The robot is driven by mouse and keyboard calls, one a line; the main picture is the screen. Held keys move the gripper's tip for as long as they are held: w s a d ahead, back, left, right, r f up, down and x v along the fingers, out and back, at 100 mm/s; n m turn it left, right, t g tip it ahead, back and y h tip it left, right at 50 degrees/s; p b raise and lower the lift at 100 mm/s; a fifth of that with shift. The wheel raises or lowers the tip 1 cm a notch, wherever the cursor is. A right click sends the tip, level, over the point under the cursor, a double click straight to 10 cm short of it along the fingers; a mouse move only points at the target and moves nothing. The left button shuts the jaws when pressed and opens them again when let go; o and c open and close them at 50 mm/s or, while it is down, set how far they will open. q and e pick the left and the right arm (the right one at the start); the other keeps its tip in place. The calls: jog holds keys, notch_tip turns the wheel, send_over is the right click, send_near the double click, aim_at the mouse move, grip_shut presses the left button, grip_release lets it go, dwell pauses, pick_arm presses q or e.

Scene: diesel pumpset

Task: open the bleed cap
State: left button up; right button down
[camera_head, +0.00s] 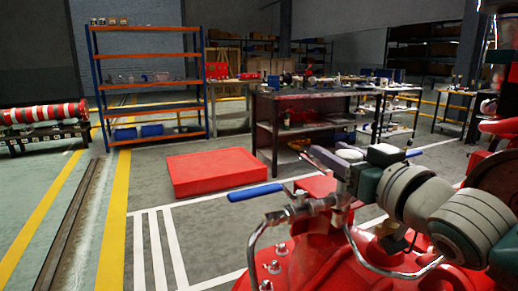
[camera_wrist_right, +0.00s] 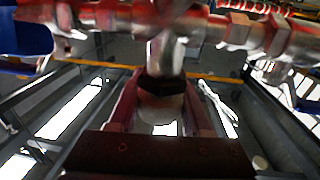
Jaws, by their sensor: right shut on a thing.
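The red pumpset (camera_head: 300,262) fills the lower right of the head view. A metal pipe with fittings (camera_head: 308,207) and a blue lever handle (camera_head: 256,192) runs along its top. My right gripper (camera_head: 334,168) comes in from the right and is at these fittings. In the right wrist view its two dark red fingers (camera_wrist_right: 163,112) are shut on a small rounded piece with a dark hexagonal collar, which I take for the bleed cap (camera_wrist_right: 165,90). It sits below the metal stem of the pipe (camera_wrist_right: 172,52). In the head view the cap is not clear. My left gripper is not in view.
A curved metal pipe (camera_head: 256,243) and several bolts stand close to the fittings. A red box (camera_head: 216,171) lies on the floor behind. A workbench (camera_head: 303,122) and an orange-shelved rack (camera_head: 149,82) stand farther back. The floor at left is open.

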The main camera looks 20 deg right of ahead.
jog(key=shift+a+r+n+y+p, duration=0.15)
jog(key=shift+n+y+p, duration=0.2)
jog(key=shift+n+y, duration=0.5)
jog(key=shift+a+n+y, duration=0.1)
jog(key=shift+n+y, duration=0.15)
jog(key=shift+y, duration=0.5)
jog(key=n+y, duration=0.1)
jog(key=y, duration=0.1)
jog(key=shift+s+a+n+g+y+b, duration=0.1)
jog(key=shift+a+n+g+y+b, duration=0.15)
jog(key=shift+n+g+y+b, duration=0.15)
jog(key=shift+a+y, duration=0.1)
jog(key=shift+y, duration=0.2)
jog(key=shift+c, duration=1.7)
grip_release()
jog(key=shift+s, duration=0.1)
